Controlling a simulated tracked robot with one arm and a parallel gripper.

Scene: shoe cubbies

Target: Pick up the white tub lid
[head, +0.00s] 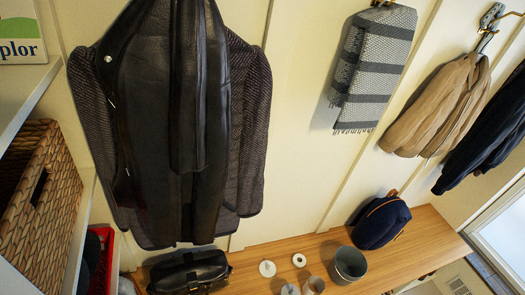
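Two small white round pieces lie on the wooden bench at the bottom of the head view. The left one (267,269) is a disc with a small mark or knob at its middle. The right one (299,260) looks like a ring with a darker centre. Either could be the white tub lid; I cannot tell which at this size. My gripper is not in view.
On the bench (425,238) stand a grey pot (350,266), two small cups (314,286) cut by the bottom edge, a black bag (188,272) and a navy bag (381,222). Coats (185,110) and a scarf (374,70) hang above. A wicker basket (45,205) sits in left shelving.

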